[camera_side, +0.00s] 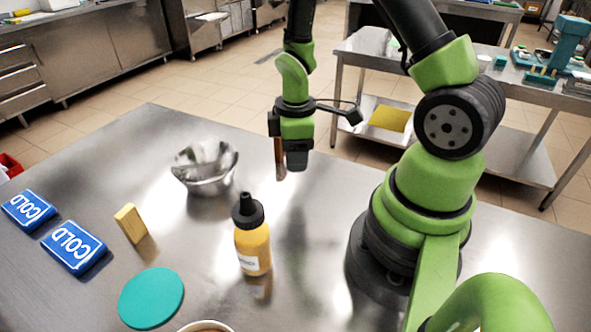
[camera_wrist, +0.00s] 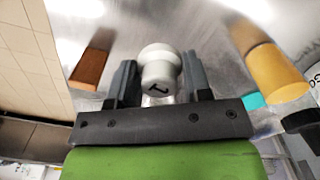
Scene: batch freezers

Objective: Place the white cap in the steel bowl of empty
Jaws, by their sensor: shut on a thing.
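The white cap (camera_wrist: 160,68), with a dark mark on its side, is between my gripper's fingers in the wrist view. My gripper (camera_wrist: 154,85) is shut on it. In the side view my gripper (camera_side: 297,160) points down above the table, right of the steel bowl, and the cap is hidden there. The steel bowl (camera_side: 207,180) stands on the table at the back, left of my gripper and apart from it. Its inside shows only bright reflections, and I cannot make out anything in it.
A yellow bottle (camera_side: 253,250) with a black top stands in front of the bowl. A brown block (camera_side: 280,160) is beside my gripper. A yellow block (camera_side: 130,223), blue COLD packs (camera_side: 75,247) and a teal disc (camera_side: 151,298) lie at left. Table between bowl and gripper is clear.

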